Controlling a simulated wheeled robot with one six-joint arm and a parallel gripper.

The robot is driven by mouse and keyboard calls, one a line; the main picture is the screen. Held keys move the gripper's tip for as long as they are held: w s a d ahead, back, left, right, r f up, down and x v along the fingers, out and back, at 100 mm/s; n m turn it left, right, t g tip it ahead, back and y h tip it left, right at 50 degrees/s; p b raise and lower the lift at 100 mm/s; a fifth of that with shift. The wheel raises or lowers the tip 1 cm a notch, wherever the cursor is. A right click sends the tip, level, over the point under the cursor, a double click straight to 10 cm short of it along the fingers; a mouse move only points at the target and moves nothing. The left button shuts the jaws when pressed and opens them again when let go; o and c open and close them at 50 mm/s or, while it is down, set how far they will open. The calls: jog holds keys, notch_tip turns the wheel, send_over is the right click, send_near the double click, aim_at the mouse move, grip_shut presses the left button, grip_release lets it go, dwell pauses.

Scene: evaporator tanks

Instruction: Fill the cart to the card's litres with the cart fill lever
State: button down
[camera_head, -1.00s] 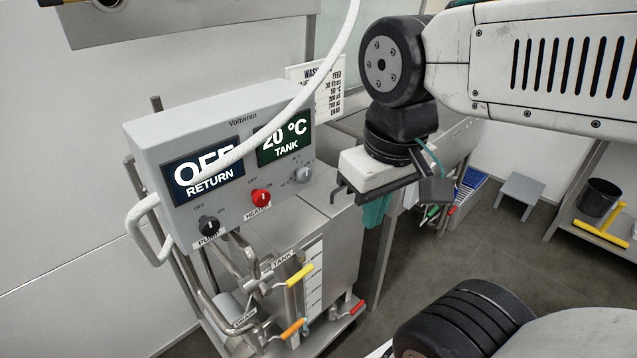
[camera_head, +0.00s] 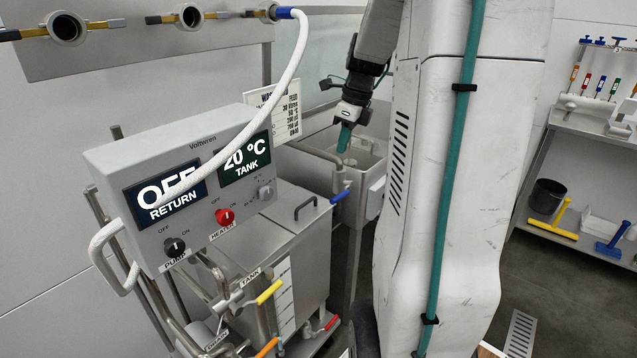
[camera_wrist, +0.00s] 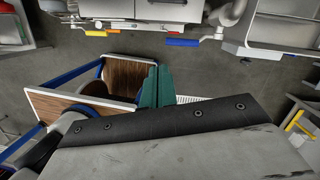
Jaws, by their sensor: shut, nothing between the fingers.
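The steel cart (camera_head: 306,237) carries a grey control box (camera_head: 190,175) reading OFF return and 20 °C tank. On the cart are a yellow lever (camera_head: 268,291) by the TANK label, an orange lever (camera_head: 266,347) and a red lever (camera_head: 332,322). A blue-handled lever (camera_head: 340,197) is at the basin to the right. I cannot tell which is the cart fill lever. The printed card (camera_head: 283,115) is partly hidden behind a white hose, its litres unreadable. My gripper (camera_head: 345,137), with teal fingers, is shut and empty above the basin; its fingers also show in the wrist view (camera_wrist: 156,88).
The white hose (camera_head: 297,70) arches from a wall pipe in front of the control box. The steel basin (camera_head: 318,155) stands behind the cart. A shelf with a black bucket (camera_head: 547,196) is at right. The wrist view shows a blue-framed stand (camera_wrist: 70,101) below.

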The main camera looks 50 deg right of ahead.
jog(key=d+f+m, duration=0.2)
jog(key=d+m, duration=0.1)
jog(key=d, duration=0.2)
send_near(339, 197)
jog(key=x, duration=0.6)
jog(key=shift+w+d+f, duration=0.3)
jog(key=shift+f, duration=0.1)
jog(key=shift+a+f, duration=0.3)
jog(key=shift+f, duration=0.6)
jog(key=shift+s+a+f, duration=0.15)
jog(key=shift+f, duration=0.05)
jog(key=shift+r, duration=0.5)
jog(key=a+v, duration=0.1)
jog(key=v, duration=1.2)
jog(key=shift+r, duration=0.5)
